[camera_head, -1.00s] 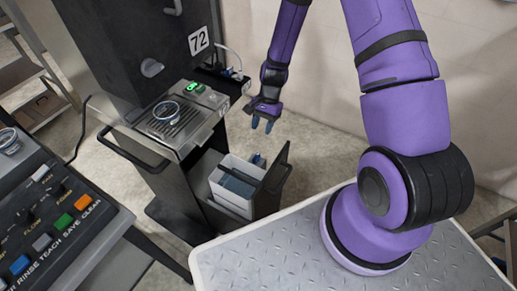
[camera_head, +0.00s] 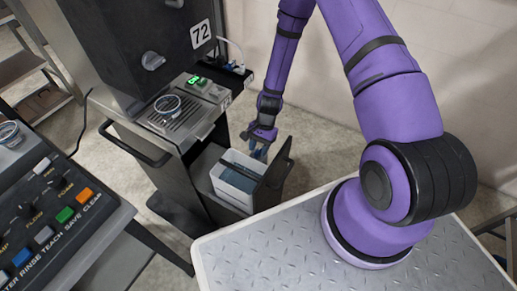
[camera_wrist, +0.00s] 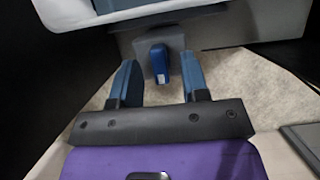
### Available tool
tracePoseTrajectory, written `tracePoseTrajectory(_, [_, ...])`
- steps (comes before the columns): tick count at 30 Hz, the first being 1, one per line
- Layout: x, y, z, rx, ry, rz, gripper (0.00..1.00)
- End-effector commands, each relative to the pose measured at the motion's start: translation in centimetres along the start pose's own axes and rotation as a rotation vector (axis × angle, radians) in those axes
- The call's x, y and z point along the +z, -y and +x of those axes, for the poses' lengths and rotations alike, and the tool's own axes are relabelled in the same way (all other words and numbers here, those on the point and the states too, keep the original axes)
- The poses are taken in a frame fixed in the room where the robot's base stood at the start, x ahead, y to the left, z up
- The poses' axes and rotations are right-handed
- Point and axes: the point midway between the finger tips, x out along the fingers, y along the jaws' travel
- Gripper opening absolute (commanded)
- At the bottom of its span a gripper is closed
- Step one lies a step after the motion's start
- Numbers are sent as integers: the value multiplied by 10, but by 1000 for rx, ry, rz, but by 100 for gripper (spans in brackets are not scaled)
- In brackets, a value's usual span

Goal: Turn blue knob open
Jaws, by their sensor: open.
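The blue knob (camera_wrist: 159,64) shows in the wrist view, sticking out from a grey plate (camera_wrist: 142,45) below a white container. My gripper (camera_wrist: 158,75) is open, with one blue finger on each side of the knob. I cannot tell whether either finger touches it. The knob is hidden in the head view.
A white bin (camera_head: 232,194) sits in the drawer, whose dark front panel (camera_head: 276,172) rises close to my gripper. The black dispenser (camera_head: 130,45) marked 72 stands above, with a cup (camera_head: 167,104) on its drip tray. A button panel (camera_head: 50,215) is at left.

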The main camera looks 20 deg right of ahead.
Motion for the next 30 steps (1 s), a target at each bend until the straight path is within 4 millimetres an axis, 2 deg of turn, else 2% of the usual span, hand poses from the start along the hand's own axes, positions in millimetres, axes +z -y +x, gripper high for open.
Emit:
tracePoseTrajectory(12, [0,0,7,0,0,0,42])
tracePoseTrajectory(14, [0,0,7,0,0,0,30])
tracePoseTrajectory(18, [0,0,7,0,0,0,0])
tracePoseTrajectory(30, [0,0,7,19,-1,-47,0])
